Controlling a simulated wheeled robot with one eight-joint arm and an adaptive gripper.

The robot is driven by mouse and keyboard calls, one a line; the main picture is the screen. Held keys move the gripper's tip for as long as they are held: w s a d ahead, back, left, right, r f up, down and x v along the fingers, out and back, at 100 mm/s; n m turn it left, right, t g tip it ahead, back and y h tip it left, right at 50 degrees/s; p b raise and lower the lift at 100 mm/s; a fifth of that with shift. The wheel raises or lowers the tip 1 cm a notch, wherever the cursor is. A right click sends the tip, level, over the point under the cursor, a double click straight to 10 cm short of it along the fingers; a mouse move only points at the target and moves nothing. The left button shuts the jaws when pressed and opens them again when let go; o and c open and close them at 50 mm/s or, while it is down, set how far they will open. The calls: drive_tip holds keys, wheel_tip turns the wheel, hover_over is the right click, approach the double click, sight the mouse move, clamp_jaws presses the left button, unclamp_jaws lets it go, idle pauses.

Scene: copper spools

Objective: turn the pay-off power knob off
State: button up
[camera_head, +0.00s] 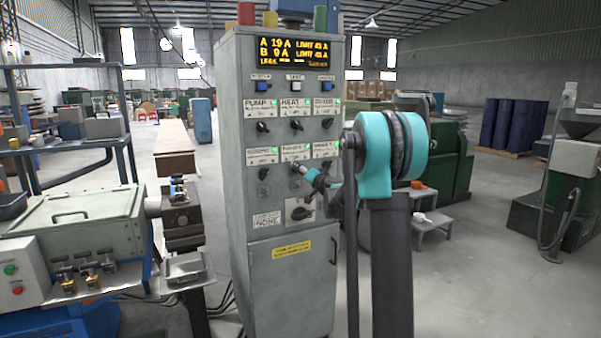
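The grey control cabinet (290,222) stands upright in the middle, with two rows of labelled black knobs. The upper row has a left knob (262,127), a middle knob (297,124) and a right knob (327,123). The lower row has a left knob (264,173); the lower-row labels are too small to read surely, so I cannot tell which is pay-off. Small green lights glow beside the labels.
A lit amber display (293,51) tops the cabinet. A larger rotary switch (300,212) sits below the knobs, close under my gripper. A pale green machine (75,228) stands at left. Grey steps (432,220) are behind my arm at right. Open floor lies right.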

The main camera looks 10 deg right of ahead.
drive_tip(key=shift+x, duration=0.95)
drive_tip(key=c, duration=1.2)
